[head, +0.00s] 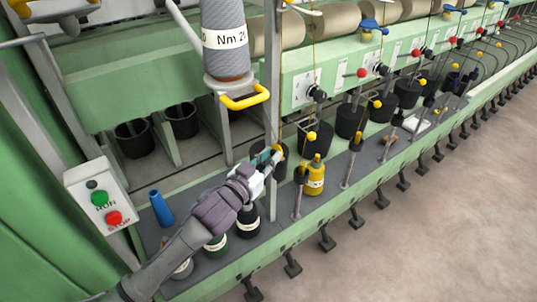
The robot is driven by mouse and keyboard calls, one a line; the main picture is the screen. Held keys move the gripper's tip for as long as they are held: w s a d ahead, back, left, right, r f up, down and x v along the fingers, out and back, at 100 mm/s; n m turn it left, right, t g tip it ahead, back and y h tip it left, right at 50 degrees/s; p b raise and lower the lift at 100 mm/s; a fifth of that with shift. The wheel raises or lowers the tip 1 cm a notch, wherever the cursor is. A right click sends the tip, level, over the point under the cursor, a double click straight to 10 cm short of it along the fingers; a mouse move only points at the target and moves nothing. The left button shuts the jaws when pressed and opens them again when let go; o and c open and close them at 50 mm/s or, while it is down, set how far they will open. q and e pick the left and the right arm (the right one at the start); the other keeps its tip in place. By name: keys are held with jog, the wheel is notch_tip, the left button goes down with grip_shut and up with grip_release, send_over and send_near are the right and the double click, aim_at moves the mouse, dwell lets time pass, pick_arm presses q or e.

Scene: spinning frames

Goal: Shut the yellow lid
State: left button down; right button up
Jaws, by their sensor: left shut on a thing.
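My left gripper (275,157) reaches in from the lower left, across the machine's dark shelf. It is shut, with its fingertips at a small yellow piece that I take to be the yellow lid (277,152). The lid is beside the upright metal post, at the top of a small dark pot (283,169). The fingers and the post hide much of the lid and pot, so I cannot tell the lid's exact angle. My right gripper is not in view.
A yellow bottle (315,178) stands just right of the gripper. A metal post (273,100) rises right at the fingertips. A blue cone (160,208) and several bottles stand near my forearm. A button box (99,196) is at left. Open floor (430,240) lies at right.

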aim_at(280, 149)
pick_arm(q)
jog(key=g+y+p, duration=0.1)
jog(key=p, duration=0.3)
jog(key=d+r+m+g+y+p, duration=0.1)
jog(key=p, duration=0.2)
jog(key=w+g+y+p, duration=0.1)
jog(key=p, duration=0.3)
jog(key=shift+w+d+r+m+g+p, duration=0.1)
jog(key=shift+d+r+m+g+p, duration=0.15)
jog(key=shift+r+m+g+p, duration=0.1)
jog(key=shift+w+d+f+g+y+p, duration=0.1)
jog(key=shift+d+g+y+p, duration=0.05)
jog(key=shift+g+y+p, duration=0.15)
jog(key=shift+w+d+f+m+g+y+p, duration=0.2)
jog(key=shift+d+m+g+y+p, duration=0.15)
jog(key=shift+g+y, duration=0.3)
jog(key=y, duration=0.1)
jog(key=g, duration=0.1)
jog(key=d+g+y, duration=0.1)
jog(key=shift+w+f+m+y, duration=0.25)
jog(key=shift+w+m+y, duration=0.1)
jog(key=shift+w+m, duration=0.05)
jog(key=shift+w+d+f+g+y, duration=0.15)
jog(key=shift+d+f+g+y, duration=0.1)
jog(key=shift+g+y, duration=0.45)
jog(key=c, duration=1.1)
grip_release()
